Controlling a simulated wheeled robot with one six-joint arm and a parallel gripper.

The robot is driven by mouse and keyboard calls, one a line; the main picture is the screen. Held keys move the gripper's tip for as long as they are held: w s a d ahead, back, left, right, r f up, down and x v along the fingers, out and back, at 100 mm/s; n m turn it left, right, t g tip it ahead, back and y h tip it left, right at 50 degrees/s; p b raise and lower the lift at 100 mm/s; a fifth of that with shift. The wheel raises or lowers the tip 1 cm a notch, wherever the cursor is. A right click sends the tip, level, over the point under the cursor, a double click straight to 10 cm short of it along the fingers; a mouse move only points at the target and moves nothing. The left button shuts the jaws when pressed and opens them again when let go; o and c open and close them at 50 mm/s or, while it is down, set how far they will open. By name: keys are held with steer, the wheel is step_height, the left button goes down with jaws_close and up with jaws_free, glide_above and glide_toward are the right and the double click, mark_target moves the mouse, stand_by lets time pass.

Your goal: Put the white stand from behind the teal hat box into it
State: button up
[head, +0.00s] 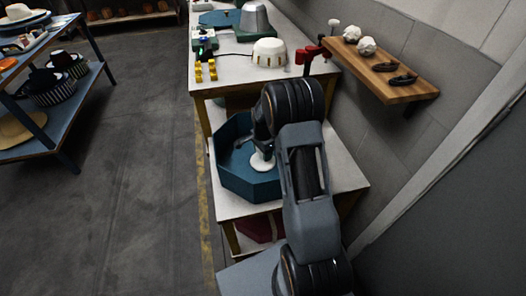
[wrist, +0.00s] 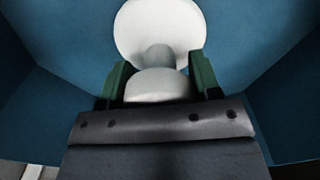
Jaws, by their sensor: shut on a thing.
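The teal hat box (head: 233,178) is an open, many-sided box on the near white table. The white stand (head: 263,163) has a round white base and shows inside the box's outline, low between its walls. In the wrist view the white stand (wrist: 157,30) shows a round white disc, a greyer neck and a rounded white part nearer me. My gripper (wrist: 160,80) is shut on the stand, with a green finger on each side of it. Teal walls surround it there. Whether the base touches the box floor, I cannot tell. My arm hides the box's right side in the head view.
A higher bench behind holds a white domed block (head: 269,52), yellow pegs (head: 205,71) and a red clamp (head: 307,52). A wooden wall shelf (head: 385,77) juts out at the right. A blue rack (head: 40,135) with hats stands left; the floor between is clear.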

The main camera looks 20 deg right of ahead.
steer(key=o, duration=1)
step_height(320, 180, up, 14)
steer(key=p, duration=0.1)
steer(key=shift+f+p, duration=0.15)
steer(key=shift+p, duration=0.15)
steer(key=shift+f+n, duration=0.1)
steer(key=shift+n, duration=0.7)
steer(key=s+a+r+n+t+p, duration=0.1)
steer(key=s+a+r+n+p, duration=0.4)
steer(key=s+r, duration=0.5)
steer(key=s+a+r+n+t+p, duration=0.2)
steer(key=s+a+r+n+p, duration=0.3)
steer(key=s+r+n, duration=0.4)
steer(key=s+a+r, duration=0.1)
steer(key=s, duration=0.2)
steer(key=shift+t+p, duration=0.3)
steer(key=shift+p, duration=0.1)
